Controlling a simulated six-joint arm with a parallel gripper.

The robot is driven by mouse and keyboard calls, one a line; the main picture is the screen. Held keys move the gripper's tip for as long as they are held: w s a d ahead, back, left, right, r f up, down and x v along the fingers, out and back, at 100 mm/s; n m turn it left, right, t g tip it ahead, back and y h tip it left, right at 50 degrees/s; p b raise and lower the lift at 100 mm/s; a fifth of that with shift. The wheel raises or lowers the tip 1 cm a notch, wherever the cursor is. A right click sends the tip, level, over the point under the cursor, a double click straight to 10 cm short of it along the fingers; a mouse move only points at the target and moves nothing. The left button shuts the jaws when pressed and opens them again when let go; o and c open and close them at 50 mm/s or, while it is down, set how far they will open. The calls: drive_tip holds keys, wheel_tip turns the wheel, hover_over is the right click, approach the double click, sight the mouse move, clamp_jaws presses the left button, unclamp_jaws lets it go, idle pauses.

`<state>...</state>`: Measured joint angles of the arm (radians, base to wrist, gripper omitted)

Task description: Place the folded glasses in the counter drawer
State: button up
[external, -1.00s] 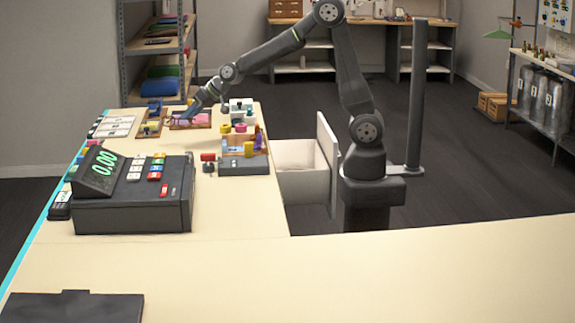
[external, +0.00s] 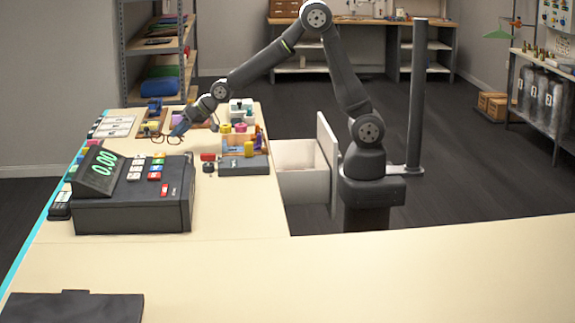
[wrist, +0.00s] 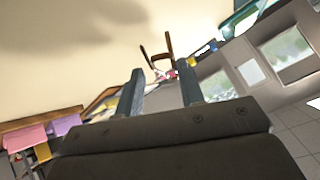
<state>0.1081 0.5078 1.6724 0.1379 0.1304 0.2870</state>
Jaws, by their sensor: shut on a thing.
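My gripper (external: 180,129) is over the counter between the cash register and the trays at the back. It is shut on the glasses (external: 165,138), whose thin brown frame sticks out to the left of the fingers. In the wrist view, my gripper (wrist: 160,75) shows two blue-grey fingers, with brown parts of the glasses (wrist: 158,59) beyond the tips. The exact grip point is too small to make out. The white counter drawer (external: 297,187) stands open at the counter's right side, in front of my base. Its inside looks empty where visible.
The cash register (external: 130,203) stands at the left of the counter. A grey box with an organizer (external: 244,166) sits between my gripper and the drawer. The raised drawer front (external: 327,160) is beside my base. The near counter is mostly clear.

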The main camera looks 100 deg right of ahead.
sight(180, 142)
drive_tip(key=shift+w+a+f, duration=0.1)
drive_tip(key=shift+a+f, duration=0.05)
drive_tip(key=shift+f, duration=1.95)
drive_tip(key=shift+f, duration=0.15)
drive_tip(key=o, duration=1)
drive_tip(key=shift+o, duration=0.2)
drive_tip(key=v, duration=1.1)
drive_tip(key=shift+r, duration=0.4)
drive_tip(key=shift+s+r, duration=0.15)
drive_tip(key=shift+s, duration=0.15)
drive_tip(key=shift+c, duration=1.1)
